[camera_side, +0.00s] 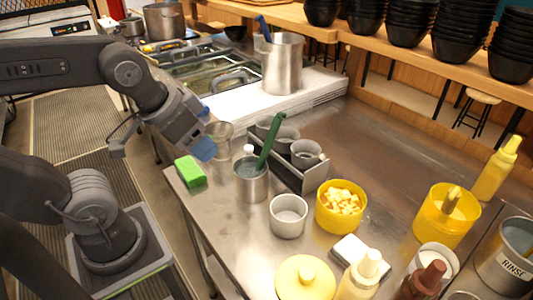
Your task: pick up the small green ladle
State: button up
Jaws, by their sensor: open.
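The small green ladle (269,138) stands tilted in a metal container (252,187), its handle leaning up to the right. Its lower end is hidden inside the container. My gripper (206,150) is to the left of the ladle, apart from it, above the counter's left edge near the green sponge. Its blue-tipped fingers point down and to the right. It is open and holds nothing that I can see.
A green sponge (190,171) lies below my gripper. A clear cup (219,136) stands just behind it. A grey rack (312,178) with metal cups is right of the ladle. A white bowl (288,215) and a yellow tub (341,224) stand in front. The counter behind the rack is clear.

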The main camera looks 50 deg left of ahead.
jog(key=shift+c, duration=0.4)
notch_tip(320, 180, up, 4)
jog(key=g, duration=0.6)
send_over(273, 126)
notch_tip(273, 126, down, 14)
jog(key=shift+a+r, duration=0.1)
jog(key=shift+c, duration=0.4)
grip_shut()
